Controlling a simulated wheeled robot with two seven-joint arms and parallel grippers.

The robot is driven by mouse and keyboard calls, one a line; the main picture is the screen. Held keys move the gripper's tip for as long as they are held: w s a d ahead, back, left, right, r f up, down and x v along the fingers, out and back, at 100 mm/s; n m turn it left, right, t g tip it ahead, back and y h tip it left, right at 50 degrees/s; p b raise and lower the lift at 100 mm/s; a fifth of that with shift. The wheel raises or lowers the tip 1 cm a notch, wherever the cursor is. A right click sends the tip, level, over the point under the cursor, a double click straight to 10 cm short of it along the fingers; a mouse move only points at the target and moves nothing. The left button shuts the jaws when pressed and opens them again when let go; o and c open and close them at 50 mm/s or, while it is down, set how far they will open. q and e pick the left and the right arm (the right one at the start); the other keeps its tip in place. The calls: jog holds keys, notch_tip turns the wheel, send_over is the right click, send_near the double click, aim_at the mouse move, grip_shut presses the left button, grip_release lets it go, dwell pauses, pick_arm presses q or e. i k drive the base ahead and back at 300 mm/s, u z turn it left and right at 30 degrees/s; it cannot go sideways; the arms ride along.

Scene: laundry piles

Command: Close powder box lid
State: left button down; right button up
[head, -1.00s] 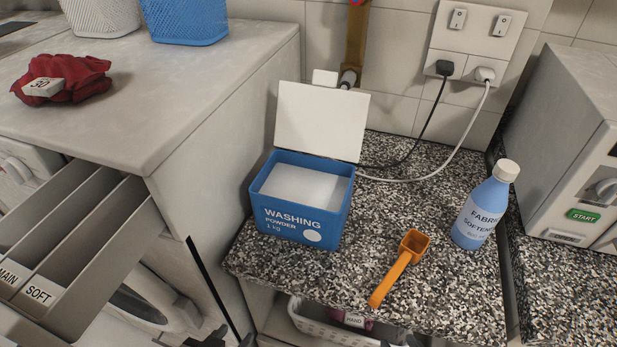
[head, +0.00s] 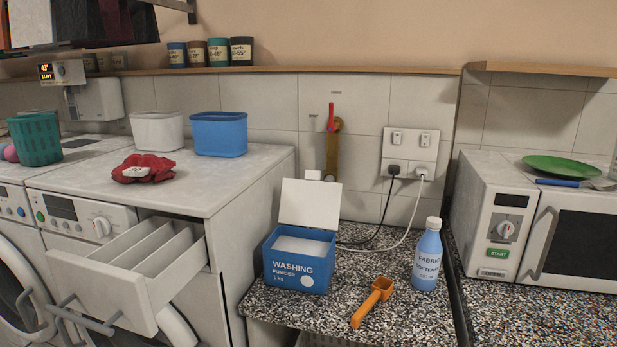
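The blue washing powder box (head: 298,262) stands on the speckled counter with white powder inside. Its white lid (head: 310,203) is open, standing up at the back edge of the box and leaning slightly back, with a small tab on top. Neither of my grippers shows in the head view now.
Plugged cables run behind the box. An open detergent drawer (head: 150,260) juts out at left. A microwave (head: 520,215) is at right.

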aim_at(310, 202)
jog(key=u, duration=0.95)
jog(key=i, duration=0.85)
jog(key=z, duration=1.6)
